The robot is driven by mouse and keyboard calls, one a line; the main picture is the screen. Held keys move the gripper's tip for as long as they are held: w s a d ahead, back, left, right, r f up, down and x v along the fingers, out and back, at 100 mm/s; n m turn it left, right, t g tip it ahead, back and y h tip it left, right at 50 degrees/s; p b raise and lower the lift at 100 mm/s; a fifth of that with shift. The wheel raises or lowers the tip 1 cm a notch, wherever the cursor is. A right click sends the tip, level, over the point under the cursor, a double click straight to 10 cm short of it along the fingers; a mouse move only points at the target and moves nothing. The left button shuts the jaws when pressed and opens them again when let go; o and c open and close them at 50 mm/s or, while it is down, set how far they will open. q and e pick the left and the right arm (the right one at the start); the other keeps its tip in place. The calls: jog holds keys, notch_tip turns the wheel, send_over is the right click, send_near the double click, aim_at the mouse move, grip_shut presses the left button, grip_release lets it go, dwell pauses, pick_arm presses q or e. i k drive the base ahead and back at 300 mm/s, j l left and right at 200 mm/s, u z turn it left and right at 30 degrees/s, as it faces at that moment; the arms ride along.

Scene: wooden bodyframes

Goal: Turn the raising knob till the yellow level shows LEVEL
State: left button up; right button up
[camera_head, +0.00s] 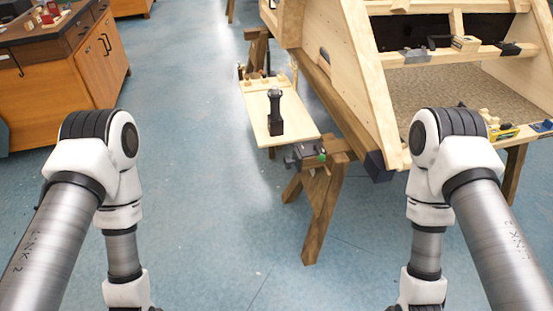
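A small yellow object (503,133), which may be the yellow level, lies at the right by the lower edge of the wooden frame (360,75). Its reading is too small to make out. A black upright device with a rounded top (275,110) stands on a pale board beside the frame. A dark clamp-like fitting with a green part (322,157) sits at the board's near end. I cannot tell which part is the raising knob. Both my arms reach in from the lower corners and bend downward; both grippers are below the picture's edge.
The pale board (258,102) juts out left of the frame. Wooden trestle legs (318,215) stand under its near end. A wooden cabinet (60,75) is at the upper left. The blue floor (210,200) between my arms and the trestle is clear.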

aim_at(288, 161)
jog(key=i+j+u, duration=0.55)
jog(key=i+u, duration=0.15)
jog(key=i, duration=0.3)
jog(key=i+j+u, duration=0.1)
jog(key=i+u, duration=0.3)
jog(key=i+z, duration=0.3)
jog(key=i, duration=0.15)
jog(key=i+j+z, duration=0.25)
jog(key=i, duration=0.15)
jog(key=i+j+z, duration=0.5)
jog(key=z, duration=0.25)
jog(key=i+j+z, duration=0.3)
jog(key=z, duration=0.2)
jog(key=i+j+z, duration=0.15)
jog(key=j+z, duration=0.3)
jog(key=i+j+z, duration=0.1)
jog(key=j+z, duration=0.15)
jog(key=z, duration=0.2)
jog(key=j+z, duration=0.5)
